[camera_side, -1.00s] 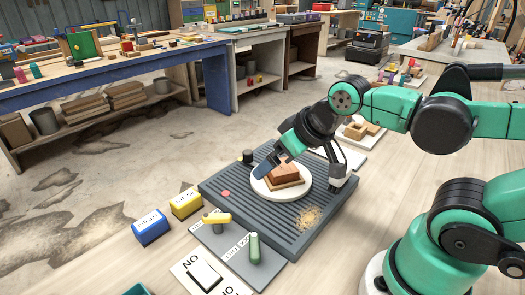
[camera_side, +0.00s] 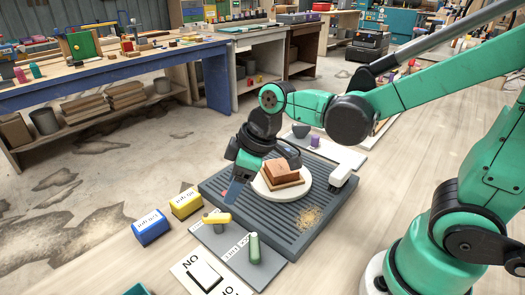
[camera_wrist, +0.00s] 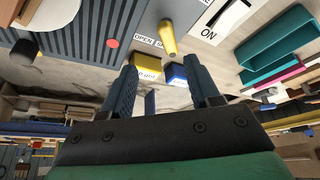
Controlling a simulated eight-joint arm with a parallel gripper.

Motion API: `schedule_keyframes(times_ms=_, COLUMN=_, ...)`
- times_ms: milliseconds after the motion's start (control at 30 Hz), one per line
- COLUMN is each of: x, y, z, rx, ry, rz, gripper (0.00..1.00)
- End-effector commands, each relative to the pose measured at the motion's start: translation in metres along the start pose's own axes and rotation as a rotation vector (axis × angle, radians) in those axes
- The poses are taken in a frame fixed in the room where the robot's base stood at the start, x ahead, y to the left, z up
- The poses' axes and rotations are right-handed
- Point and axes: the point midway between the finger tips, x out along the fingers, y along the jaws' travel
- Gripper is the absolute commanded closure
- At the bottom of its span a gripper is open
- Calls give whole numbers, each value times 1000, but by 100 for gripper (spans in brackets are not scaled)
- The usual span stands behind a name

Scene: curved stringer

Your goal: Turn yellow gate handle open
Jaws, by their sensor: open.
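The yellow gate handle (camera_side: 217,218) is a short bar on a grey panel (camera_side: 232,244) at the front left of the ribbed grey bed. My gripper (camera_side: 230,200) is above the bed's left part, near the handle and apart from it. In the wrist view the yellow handle (camera_wrist: 168,38) lies beyond the fingertips, beside an "OPEN" label. My gripper's two fingers (camera_wrist: 163,78) are spread with nothing between them. A green handle (camera_side: 254,248) stands on the same panel, to the right of the yellow one.
A white disc (camera_side: 263,190) bears a stacked brown block (camera_side: 281,174). Yellow (camera_side: 186,203) and blue (camera_side: 151,228) boxes stand left of the panel. A switch plate (camera_side: 203,277) lies in front. A white-topped post (camera_side: 341,177) stands at the bed's right edge.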

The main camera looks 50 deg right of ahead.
Motion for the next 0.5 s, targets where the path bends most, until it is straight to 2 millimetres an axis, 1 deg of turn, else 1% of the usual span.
schedule_keyframes(times_ms=33, x=6, y=-2, z=-3, rx=-41, ry=-7, rz=-23, gripper=45)
schedule_keyframes(times_ms=100, x=13, y=-5, z=-6, rx=-85, ry=-13, rz=-49, gripper=45)
schedule_keyframes(times_ms=200, x=18, y=-7, z=-7, rx=-117, ry=-18, rz=-66, gripper=45)
schedule_keyframes(times_ms=367, x=30, y=-8, z=-7, rx=-122, ry=-18, rz=-69, gripper=45)
schedule_keyframes(times_ms=500, x=46, y=-9, z=-7, rx=-120, ry=-17, rz=-68, gripper=45)
